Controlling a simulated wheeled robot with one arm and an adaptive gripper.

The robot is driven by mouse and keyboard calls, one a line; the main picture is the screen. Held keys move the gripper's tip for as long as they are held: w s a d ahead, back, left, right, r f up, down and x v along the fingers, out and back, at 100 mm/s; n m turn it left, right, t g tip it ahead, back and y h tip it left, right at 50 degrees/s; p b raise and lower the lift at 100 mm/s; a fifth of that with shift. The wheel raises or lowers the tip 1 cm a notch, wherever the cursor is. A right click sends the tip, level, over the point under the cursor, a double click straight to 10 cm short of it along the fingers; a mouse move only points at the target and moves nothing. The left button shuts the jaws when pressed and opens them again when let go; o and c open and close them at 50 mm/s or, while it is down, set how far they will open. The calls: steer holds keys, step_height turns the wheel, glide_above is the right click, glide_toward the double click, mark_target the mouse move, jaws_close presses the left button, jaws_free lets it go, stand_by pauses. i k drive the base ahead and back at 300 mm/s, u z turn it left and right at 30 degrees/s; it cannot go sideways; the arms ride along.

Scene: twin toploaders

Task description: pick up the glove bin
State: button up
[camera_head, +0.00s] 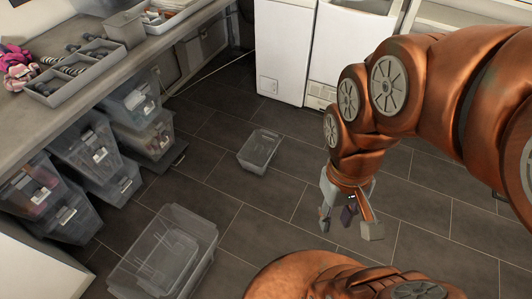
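No bin in view carries a label I can read as glove bin. A small clear plastic bin (259,152) sits alone on the tiled floor near the middle and looks empty. A larger clear bin (207,232) stands on the floor at the lower left, with smaller clear shapes inside. My gripper (347,222) hangs over the floor to the right of and nearer than the small bin, pointing down. Its fingers are spread, and it touches neither bin. I see nothing held in it.
Several filled clear bins (88,158) are stacked under the counter (150,48) at left. A grey tray (75,72) and a pink item (18,68) lie on the counter. White appliances (283,50) stand at the back. Floor between the bins is clear.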

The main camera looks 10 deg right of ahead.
mark_target(257, 154)
steer(key=z, duration=0.05)
steer(key=k, duration=0.6)
steer(key=z, duration=0.35)
steer(key=i, duration=1.8)
steer(key=u, duration=1.25)
steer(key=i, duration=0.4)
steer(key=u, duration=0.3)
